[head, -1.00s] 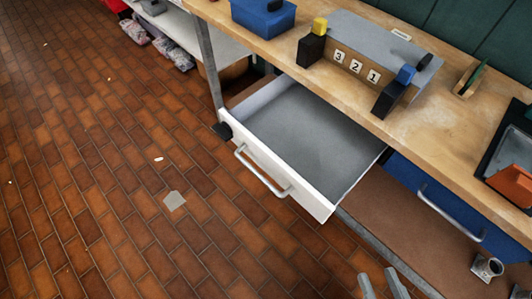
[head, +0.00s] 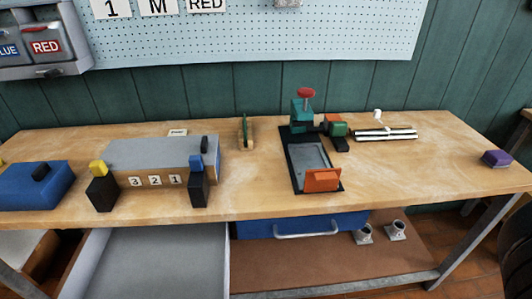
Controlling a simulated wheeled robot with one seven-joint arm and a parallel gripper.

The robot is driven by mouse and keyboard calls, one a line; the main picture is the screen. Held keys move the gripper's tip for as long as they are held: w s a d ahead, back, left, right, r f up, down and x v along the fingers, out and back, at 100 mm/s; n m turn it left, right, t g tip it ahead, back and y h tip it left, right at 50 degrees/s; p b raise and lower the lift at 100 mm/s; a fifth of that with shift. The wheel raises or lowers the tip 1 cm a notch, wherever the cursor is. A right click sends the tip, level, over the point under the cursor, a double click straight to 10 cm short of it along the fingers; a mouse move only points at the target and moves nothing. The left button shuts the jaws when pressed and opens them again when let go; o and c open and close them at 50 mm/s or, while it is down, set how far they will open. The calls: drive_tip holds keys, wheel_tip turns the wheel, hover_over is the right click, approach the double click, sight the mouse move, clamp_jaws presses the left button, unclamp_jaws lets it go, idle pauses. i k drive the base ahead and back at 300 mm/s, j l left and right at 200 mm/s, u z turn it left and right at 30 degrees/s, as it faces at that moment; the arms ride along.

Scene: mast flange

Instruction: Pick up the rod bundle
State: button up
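The rod bundle (head: 386,135) appears to be the set of thin white and dark rods lying flat on the wooden workbench (head: 250,200), right of the centre in the head view. It lies beside a green and dark clamp-like device (head: 328,126), and a small white piece (head: 378,116) stands just behind it. My gripper is not in view now.
A grey block labelled 3 2 1 (head: 160,160), a blue box (head: 36,185) and a dark tray with an orange block (head: 322,180) stand on the bench. A purple block (head: 496,159) is at the right. The bench right of the tray is mostly clear.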

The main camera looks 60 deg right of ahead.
sight(384, 134)
drive_tip(key=z, duration=1.95)
